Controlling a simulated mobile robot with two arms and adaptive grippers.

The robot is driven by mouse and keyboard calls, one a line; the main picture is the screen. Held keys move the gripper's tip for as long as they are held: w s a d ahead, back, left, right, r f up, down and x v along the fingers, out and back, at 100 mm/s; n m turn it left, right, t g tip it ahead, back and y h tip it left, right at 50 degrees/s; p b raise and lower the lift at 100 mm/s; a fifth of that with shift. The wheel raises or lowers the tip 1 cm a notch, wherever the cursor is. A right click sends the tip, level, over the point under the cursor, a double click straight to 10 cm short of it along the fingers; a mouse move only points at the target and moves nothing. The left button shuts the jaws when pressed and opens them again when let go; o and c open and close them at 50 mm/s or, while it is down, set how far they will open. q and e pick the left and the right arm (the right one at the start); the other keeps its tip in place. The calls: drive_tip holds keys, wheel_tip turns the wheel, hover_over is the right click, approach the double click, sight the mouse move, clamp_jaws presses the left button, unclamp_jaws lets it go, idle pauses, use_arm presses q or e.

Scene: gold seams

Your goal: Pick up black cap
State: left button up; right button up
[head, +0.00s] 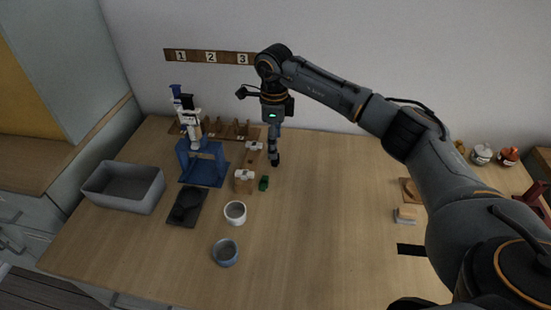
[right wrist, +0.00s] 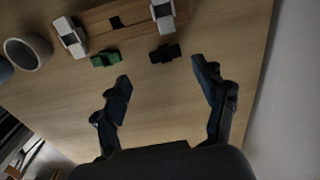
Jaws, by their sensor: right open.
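The black cap (right wrist: 165,53) is a small dark lobed piece lying on the table in the right wrist view, beside a wooden holder (right wrist: 120,17). It lies just beyond my right fingertips, roughly between their lines and untouched. A similar green cap (right wrist: 105,59) lies to its left; it also shows in the head view (head: 263,183). My right gripper (right wrist: 162,80) is open and empty, and in the head view it points down (head: 275,160) beside the holder. I cannot make out the black cap in the head view; the gripper probably hides it. My left gripper is not in view.
The holder carries two whitish blocks (head: 244,180). Left of it stand a blue stand (head: 203,165), a grey bin (head: 97,190), a dark tray (head: 177,219), a white cup (head: 235,219) and a grey-blue bowl (head: 225,258). The table's middle right (head: 330,210) is clear.

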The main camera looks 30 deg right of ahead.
sight(278, 161)
drive_tip(key=shift+d+f, duration=0.1)
drive_tip(key=shift+f, duration=0.5)
drive_tip(key=f, duration=0.2)
drive_tip(key=d+f+p, duration=0.1)
drive_tip(key=f, duration=0.1)
drive_tip(key=shift+w+f, duration=0.1)
drive_tip(key=shift+f, duration=0.2)
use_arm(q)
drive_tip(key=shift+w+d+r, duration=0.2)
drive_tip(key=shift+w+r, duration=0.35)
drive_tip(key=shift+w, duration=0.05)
use_arm(e)
drive_tip(key=shift+a, duration=0.1)
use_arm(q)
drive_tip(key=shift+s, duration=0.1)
use_arm(e)
drive_tip(key=c, duration=0.8)
